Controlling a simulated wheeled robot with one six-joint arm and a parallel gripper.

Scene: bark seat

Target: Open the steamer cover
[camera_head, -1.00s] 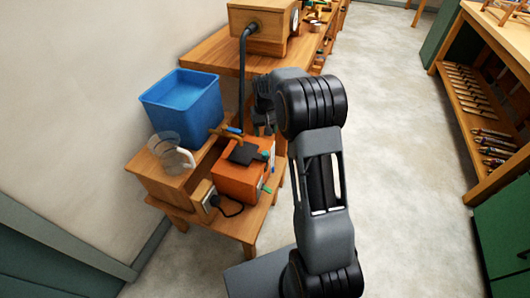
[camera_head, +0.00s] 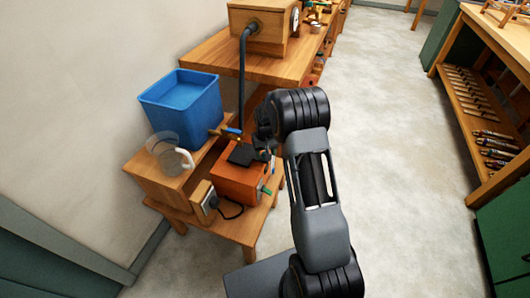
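The orange box (camera_head: 238,184), which looks like the steamer, sits on a low wooden stand. A black flat plate (camera_head: 242,155), seemingly its cover, lies on its top and looks closed. A green knob (camera_head: 264,190) is on the box's right side. My gripper (camera_head: 266,151) is low over the box's right rear part, close to the right edge of the black plate. Its fingers are small, dark and partly hidden by my arm, so I cannot tell whether they touch the plate or how far apart they are.
A blue tub (camera_head: 182,108) stands behind left, with a brass tap (camera_head: 224,131) by the box. A clear jug (camera_head: 170,155) is on the raised wooden shelf. A black hose (camera_head: 242,80) rises to a wooden box (camera_head: 262,28). A socket block (camera_head: 204,199) with cable is in front.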

